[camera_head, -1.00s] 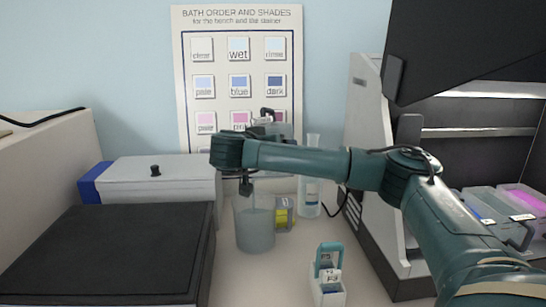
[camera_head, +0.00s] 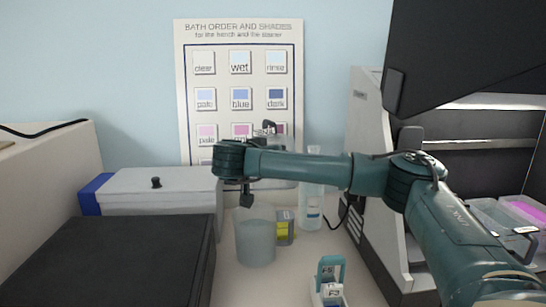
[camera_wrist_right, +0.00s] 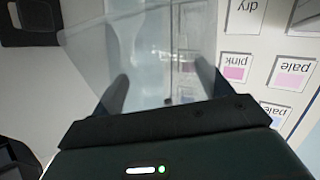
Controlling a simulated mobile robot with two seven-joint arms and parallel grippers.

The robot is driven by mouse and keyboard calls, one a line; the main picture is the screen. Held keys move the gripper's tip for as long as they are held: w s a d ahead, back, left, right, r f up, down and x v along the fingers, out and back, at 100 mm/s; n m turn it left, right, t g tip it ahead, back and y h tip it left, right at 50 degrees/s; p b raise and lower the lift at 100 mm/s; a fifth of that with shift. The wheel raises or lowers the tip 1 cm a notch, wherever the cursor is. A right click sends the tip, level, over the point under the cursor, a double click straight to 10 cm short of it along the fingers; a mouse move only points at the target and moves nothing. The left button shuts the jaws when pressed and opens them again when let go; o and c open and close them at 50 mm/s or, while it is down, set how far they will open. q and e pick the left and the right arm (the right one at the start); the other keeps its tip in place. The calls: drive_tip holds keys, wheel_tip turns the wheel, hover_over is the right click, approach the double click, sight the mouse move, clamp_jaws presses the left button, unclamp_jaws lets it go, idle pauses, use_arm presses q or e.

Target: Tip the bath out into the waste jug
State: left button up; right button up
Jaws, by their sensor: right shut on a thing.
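The grey translucent waste jug (camera_head: 256,243) stands upright on the bench, left of centre in the head view. My right arm reaches across above it, and my right gripper (camera_wrist_right: 160,95) is shut on a clear, see-through bath (camera_wrist_right: 150,45) seen between its fingers in the wrist view. In the head view my wrist mostly hides the bath. The bath's exact tilt and how much liquid it holds are hard to tell. My left gripper is not in view.
A yellow-labelled box (camera_head: 285,228) and a clear bottle (camera_head: 311,205) stand right of the jug. A small white holder with a teal part (camera_head: 330,280) is in front. A black-topped unit (camera_head: 110,260) lies left, a grey machine (camera_head: 372,180) right. The poster (camera_head: 240,60) hangs behind.

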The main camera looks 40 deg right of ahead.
drive_tip(key=shift+w+d+r+y+p, duration=0.15)
drive_tip(key=shift+r+y+p, duration=0.2)
drive_tip(key=shift+p, duration=0.55)
drive_tip(key=shift+w+d+f+g+y+p, duration=0.1)
drive_tip(key=shift+d+g+y+p, duration=0.35)
drive_tip(key=shift+p, duration=0.8)
drive_tip(key=shift+a+f+y, duration=0.1)
drive_tip(key=shift+y, duration=0.2)
drive_tip(key=shift+f, duration=0.1)
